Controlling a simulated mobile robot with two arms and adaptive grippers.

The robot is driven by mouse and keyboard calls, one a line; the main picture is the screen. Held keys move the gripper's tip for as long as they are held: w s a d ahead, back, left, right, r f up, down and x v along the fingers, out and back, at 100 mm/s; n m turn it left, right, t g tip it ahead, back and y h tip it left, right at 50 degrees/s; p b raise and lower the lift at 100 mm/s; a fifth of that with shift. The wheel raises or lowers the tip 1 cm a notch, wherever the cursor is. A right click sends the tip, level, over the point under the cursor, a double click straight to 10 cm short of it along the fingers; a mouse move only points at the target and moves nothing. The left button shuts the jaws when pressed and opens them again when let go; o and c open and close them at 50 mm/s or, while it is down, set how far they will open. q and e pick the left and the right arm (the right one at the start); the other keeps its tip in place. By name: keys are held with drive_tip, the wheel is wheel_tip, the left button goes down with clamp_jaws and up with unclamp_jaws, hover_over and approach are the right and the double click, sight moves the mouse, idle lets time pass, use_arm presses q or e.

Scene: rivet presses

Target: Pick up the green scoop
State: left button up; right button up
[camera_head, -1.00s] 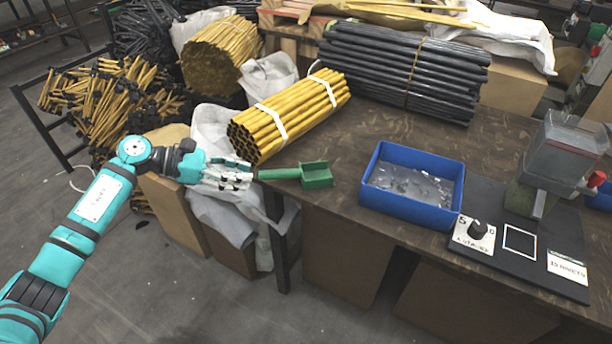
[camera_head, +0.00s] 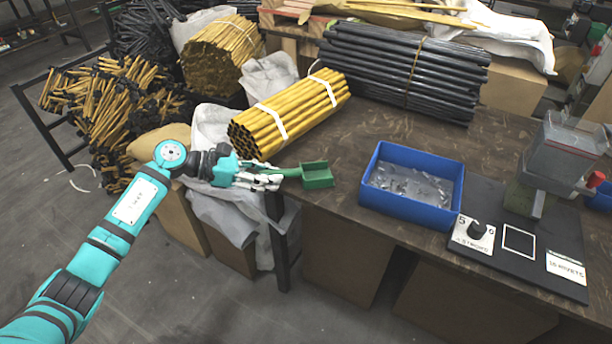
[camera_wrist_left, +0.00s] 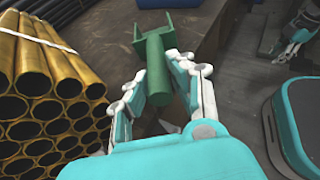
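The green scoop (camera_head: 317,175) lies at the left edge of the table, its handle pointing left past the edge. My left gripper (camera_head: 272,180) is at the handle in the head view. In the left wrist view, the scoop's handle (camera_wrist_left: 157,68) runs between the fingers of my left gripper (camera_wrist_left: 160,80), which stand apart on either side of it. They do not look closed on it; whether one finger touches it is unclear. My right gripper (camera_wrist_left: 294,38) shows small at the upper right of the left wrist view, its opening unclear.
A bundle of yellow tubes (camera_head: 290,112) lies just behind the scoop. A blue bin (camera_head: 412,185) with small metal pieces stands to its right, beside a rivet press (camera_head: 560,160). Dark tubes (camera_head: 405,70) lie at the back. Bare tabletop lies between scoop and bin.

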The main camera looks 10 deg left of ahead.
use_arm(q)
clamp_jaws()
drive_tip(key=shift+r, duration=0.1)
